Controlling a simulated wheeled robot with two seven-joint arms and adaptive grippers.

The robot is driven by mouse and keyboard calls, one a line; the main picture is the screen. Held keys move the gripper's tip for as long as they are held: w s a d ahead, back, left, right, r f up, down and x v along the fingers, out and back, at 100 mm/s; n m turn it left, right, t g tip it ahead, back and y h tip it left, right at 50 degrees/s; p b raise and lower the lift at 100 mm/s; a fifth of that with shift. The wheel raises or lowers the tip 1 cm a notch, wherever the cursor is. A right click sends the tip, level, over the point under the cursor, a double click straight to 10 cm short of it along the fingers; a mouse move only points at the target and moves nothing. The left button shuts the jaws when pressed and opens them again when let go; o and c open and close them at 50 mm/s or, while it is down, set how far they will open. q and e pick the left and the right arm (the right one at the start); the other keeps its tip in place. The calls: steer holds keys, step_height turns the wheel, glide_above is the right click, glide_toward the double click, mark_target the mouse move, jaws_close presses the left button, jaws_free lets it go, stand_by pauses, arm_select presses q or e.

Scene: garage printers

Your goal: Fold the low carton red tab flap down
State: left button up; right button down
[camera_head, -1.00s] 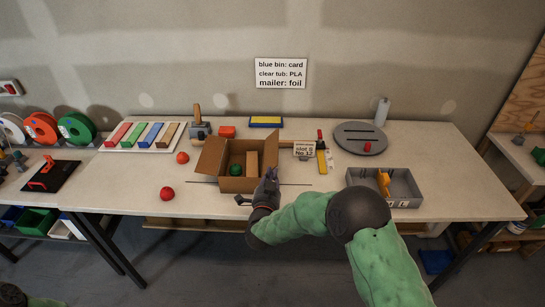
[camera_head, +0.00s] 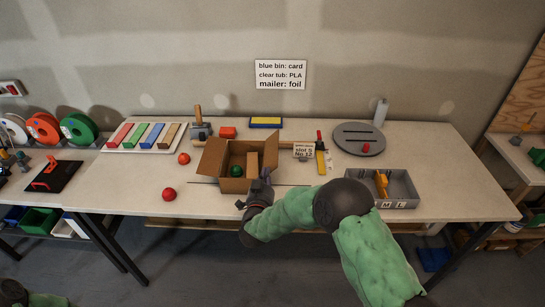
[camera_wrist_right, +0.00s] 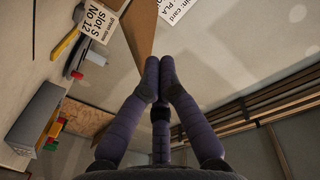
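The low brown carton (camera_head: 234,185) stands open near the front edge of the table, with a green ball (camera_head: 237,171) and a tan block (camera_head: 252,165) inside. Its left flap (camera_head: 211,156) stands up and leans outward. A right flap (camera_head: 271,150) stands upright. No red tab is clearly visible on the flaps. My right gripper (camera_head: 264,181) is at the carton's front right corner. In the right wrist view its fingertips (camera_wrist_right: 159,76) are together beside a brown flap (camera_wrist_right: 141,32); I cannot tell whether they touch it.
A slot sign (camera_head: 304,150) and a yellow tool (camera_head: 321,162) are just right of the carton. A grey tray (camera_head: 409,181) is farther right. Red balls (camera_head: 169,194) lie to the left. The front left table surface is mostly clear.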

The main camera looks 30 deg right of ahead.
steer(key=n, duration=0.1)
steer(key=w+a+n+p, duration=0.1)
steer(key=n, duration=0.1)
steer(key=n+p, duration=0.1)
steer(key=shift+w+a+r+n, duration=0.1)
steer(key=shift+w+a+n, duration=0.05)
steer(key=shift+a+n, duration=0.2)
steer(key=n, duration=0.1)
steer(key=w+a+n+p, duration=0.1)
steer(key=n, duration=0.1)
steer(key=n+p, duration=0.1)
steer(key=shift+w+a+f, duration=0.15)
steer(key=shift+a+f, duration=0.1)
steer(key=shift+a, duration=0.1)
steer(key=shift+n, duration=0.35)
